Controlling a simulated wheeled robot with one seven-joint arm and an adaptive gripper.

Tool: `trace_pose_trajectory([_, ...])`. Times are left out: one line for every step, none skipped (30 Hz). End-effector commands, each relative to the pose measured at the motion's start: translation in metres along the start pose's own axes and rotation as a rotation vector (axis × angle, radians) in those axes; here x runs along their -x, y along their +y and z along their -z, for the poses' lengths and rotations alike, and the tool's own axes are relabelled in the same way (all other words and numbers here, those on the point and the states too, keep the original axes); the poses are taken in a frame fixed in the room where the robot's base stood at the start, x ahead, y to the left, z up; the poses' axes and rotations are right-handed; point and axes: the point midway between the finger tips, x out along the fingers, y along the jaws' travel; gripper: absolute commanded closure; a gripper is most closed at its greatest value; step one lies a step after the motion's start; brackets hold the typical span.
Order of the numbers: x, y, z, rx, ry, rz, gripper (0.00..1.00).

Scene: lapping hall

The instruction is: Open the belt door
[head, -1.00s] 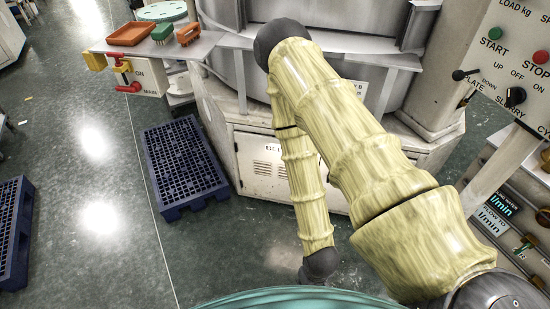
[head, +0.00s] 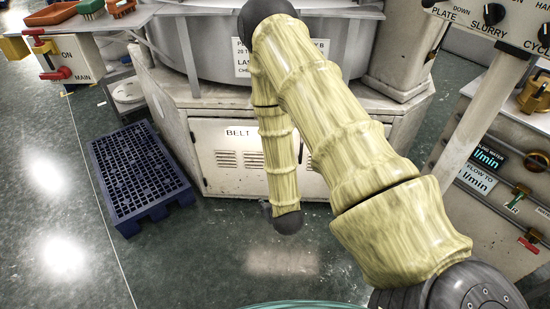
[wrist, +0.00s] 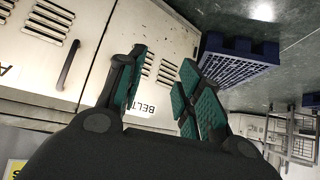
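The belt door (head: 222,178) is a pale cabinet panel with a "BELT" label and vent slots, low on the machine's front. It looks shut. My arm crosses in front and hides its right part. In the wrist view the labelled panel (wrist: 170,40) lies beyond my fingers, left of the blue pallet. My gripper (wrist: 165,90) is open and empty, its teal-padded fingers apart. One finger covers part of the panel. A dark bar handle (wrist: 68,65) shows on the neighbouring vented panel, left of the seam.
A blue pallet (head: 138,172) lies on the floor left of the cabinet. A control panel (head: 490,25) and a cabinet with flow displays (head: 482,165) stand at right. Floor before the door is clear.

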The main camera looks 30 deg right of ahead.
Motion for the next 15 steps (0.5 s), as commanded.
trace_pose_trajectory([-0.021,0.004,-0.002,-0.009,0.043,-0.009,0.65])
trace_pose_trajectory([-0.028,0.007,0.002,-0.013,0.07,-0.014,0.65])
trace_pose_trajectory([-0.036,0.01,0.008,-0.018,0.104,-0.021,0.65])
trace_pose_trajectory([-0.043,0.013,0.013,-0.023,0.131,-0.026,0.65])
trace_pose_trajectory([-0.049,0.016,0.017,-0.027,0.155,-0.032,0.65])
trace_pose_trajectory([-0.057,0.02,0.022,-0.033,0.19,-0.04,0.65])
trace_pose_trajectory([-0.063,0.023,0.026,-0.036,0.215,-0.045,0.65])
trace_pose_trajectory([-0.068,0.026,0.03,-0.04,0.241,-0.051,0.65])
trace_pose_trajectory([-0.075,0.03,0.036,-0.045,0.275,-0.06,0.65])
trace_pose_trajectory([-0.08,0.034,0.04,-0.049,0.3,-0.066,0.65])
trace_pose_trajectory([-0.085,0.037,0.044,-0.053,0.327,-0.073,0.65])
trace_pose_trajectory([-0.091,0.042,0.049,-0.057,0.36,-0.081,0.65])
trace_pose_trajectory([-0.096,0.045,0.053,-0.061,0.386,-0.088,0.65])
trace_pose_trajectory([-0.1,0.049,0.057,-0.064,0.41,-0.094,0.65])
trace_pose_trajectory([-0.106,0.053,0.062,-0.068,0.445,-0.103,0.65])
